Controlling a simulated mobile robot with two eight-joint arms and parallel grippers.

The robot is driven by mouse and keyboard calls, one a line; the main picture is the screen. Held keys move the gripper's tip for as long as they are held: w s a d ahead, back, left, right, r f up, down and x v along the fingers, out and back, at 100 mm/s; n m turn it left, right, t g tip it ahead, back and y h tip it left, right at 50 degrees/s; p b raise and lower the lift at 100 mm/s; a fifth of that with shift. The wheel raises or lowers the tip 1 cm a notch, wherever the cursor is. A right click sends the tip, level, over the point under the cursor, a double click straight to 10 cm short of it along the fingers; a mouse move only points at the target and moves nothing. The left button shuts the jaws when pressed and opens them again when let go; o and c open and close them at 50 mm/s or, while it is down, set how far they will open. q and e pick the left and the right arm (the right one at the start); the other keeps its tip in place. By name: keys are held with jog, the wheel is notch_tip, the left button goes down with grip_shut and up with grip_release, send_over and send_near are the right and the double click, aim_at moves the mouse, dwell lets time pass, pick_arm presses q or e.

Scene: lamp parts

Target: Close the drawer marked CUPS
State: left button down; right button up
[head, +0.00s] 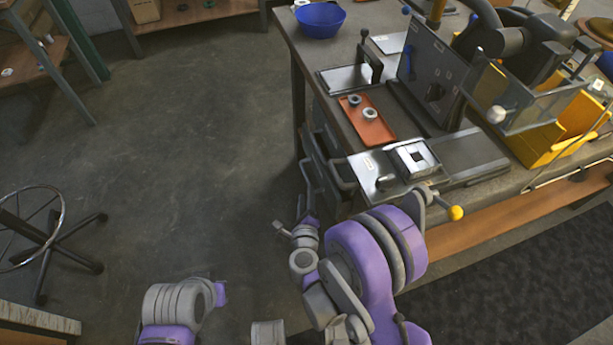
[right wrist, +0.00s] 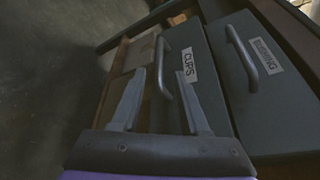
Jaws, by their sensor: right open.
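The drawer marked CUPS (right wrist: 207,92) shows its dark front in the right wrist view, with a white label and a grey bar handle (right wrist: 160,62). How far it stands out is hard to tell. My right gripper (right wrist: 160,75) is open, its two fingers pointing at this front, one on each side of the handle in the picture. I cannot tell whether they touch it. In the head view my right gripper (head: 303,207) is small and partly hidden, beside the drawer handles at the bench's left end. My left arm shows at the bottom left; its gripper is out of view.
Another drawer (right wrist: 268,95) with its own label and handle is next to the CUPS drawer. The workbench (head: 345,115) carries an orange tray (head: 378,132), a blue bowl (head: 320,24) and a yellow bin (head: 540,155). A wheeled stool (head: 45,240) stands left; the floor between is clear.

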aim_at(306, 176)
jog(key=x, duration=0.8)
jog(key=shift+w+b, duration=0.3)
grip_shut()
dwell(1.0)
